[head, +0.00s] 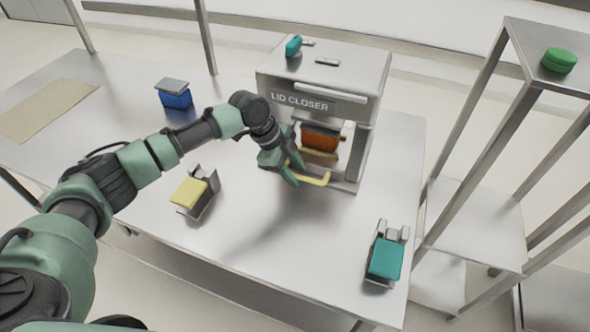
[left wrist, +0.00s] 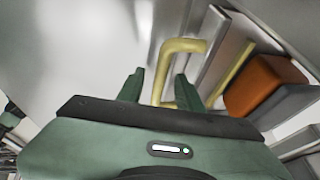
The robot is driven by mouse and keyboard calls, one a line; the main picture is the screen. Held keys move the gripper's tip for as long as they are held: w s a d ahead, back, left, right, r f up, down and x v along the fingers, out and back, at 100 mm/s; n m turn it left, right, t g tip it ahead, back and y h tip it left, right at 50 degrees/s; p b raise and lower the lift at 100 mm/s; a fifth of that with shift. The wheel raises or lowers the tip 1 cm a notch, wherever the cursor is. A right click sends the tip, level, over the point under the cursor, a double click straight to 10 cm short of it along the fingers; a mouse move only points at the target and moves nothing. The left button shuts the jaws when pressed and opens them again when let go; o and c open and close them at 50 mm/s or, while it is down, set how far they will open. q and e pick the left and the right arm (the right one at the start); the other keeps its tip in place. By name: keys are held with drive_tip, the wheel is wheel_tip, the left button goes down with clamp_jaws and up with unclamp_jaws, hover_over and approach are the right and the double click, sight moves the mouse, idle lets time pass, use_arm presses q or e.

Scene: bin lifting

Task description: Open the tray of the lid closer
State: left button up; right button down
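The lid closer (head: 318,104) is a grey box-shaped machine near the back right of the table. An orange bin (head: 320,138) with a dark grey top stands inside it; the bin also shows at the right of the left wrist view (left wrist: 262,84). A yellow tray handle (head: 318,180) sticks out at the front of the machine. My left gripper (head: 296,174) is at the handle's left part. In the left wrist view its fingers (left wrist: 158,90) are apart, with part of the yellow handle (left wrist: 184,45) showing between and beyond them. Contact cannot be told. My right gripper is not in view.
A metal shelf (head: 470,222) with a green object (head: 558,61) on top is at the right. The table's front middle is clear.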

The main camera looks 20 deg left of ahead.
use_arm(q)
clamp_jaws()
idle(1.4)
